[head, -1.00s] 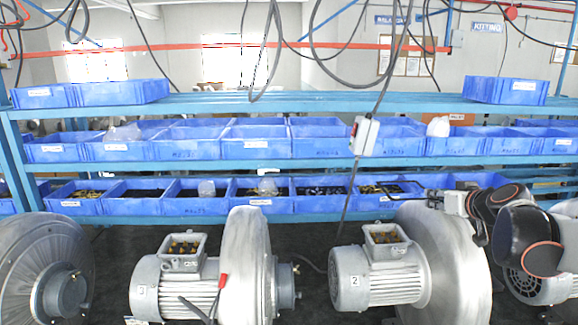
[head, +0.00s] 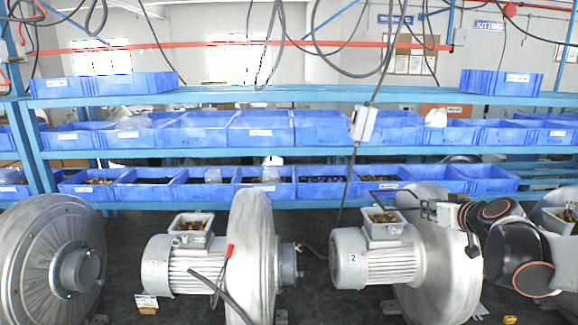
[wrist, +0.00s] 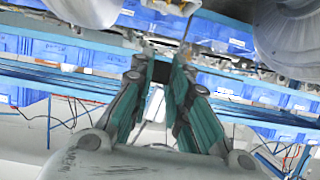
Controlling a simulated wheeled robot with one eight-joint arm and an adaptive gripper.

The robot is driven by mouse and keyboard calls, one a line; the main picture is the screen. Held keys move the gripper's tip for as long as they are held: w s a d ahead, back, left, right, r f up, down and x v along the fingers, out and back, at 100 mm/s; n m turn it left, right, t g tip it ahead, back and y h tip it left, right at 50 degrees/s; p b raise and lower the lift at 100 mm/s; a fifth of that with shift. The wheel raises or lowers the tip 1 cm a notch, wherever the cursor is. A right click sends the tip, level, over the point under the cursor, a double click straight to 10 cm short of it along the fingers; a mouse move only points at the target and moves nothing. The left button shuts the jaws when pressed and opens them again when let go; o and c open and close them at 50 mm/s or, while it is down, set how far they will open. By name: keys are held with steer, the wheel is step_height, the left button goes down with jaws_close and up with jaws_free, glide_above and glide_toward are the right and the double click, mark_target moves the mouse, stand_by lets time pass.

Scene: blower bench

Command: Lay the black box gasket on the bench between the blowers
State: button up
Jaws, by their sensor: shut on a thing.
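My gripper (head: 426,208) is at the right in the head view, beside the open terminal box of blower 2 (head: 388,258). It is shut on the black box gasket (head: 390,191), which shows as a thin dark outline reaching left above that box. Whether they touch is unclear. In the wrist view my gripper's fingers (wrist: 162,58) come close together at their tips; the gasket is hard to make out there. A second blower (head: 250,255) stands left of blower 2. Dark bench (head: 316,285) shows between them.
A grey blower (head: 50,255) stands at the far left, and another is partly hidden behind my arm. A red-tipped cable (head: 222,275) hangs by the middle blower. A small box (head: 146,304) lies in front. Blue bins (head: 265,190) line the back shelves; cables hang overhead.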

steer(key=s+a+f+n+y+b, duration=0.1)
steer(key=a+f+b, duration=0.4)
steer(key=f, duration=0.5)
steer(key=s+a+f+y+b, duration=0.1)
steer(key=s+a+f+b, duration=0.1)
steer(key=a+f+b, duration=0.4)
steer(key=s+a+f+n+y+b, duration=0.1)
steer(key=a+f+b, duration=0.4)
steer(key=f, duration=1.1)
steer(key=s+b, duration=0.1)
steer(key=b, duration=0.2)
steer(key=shift+s+a+n+g, duration=0.25)
steer(key=shift+a+n+g, duration=0.05)
steer(key=shift+a+g, duration=0.1)
steer(key=shift+d+f, duration=0.1)
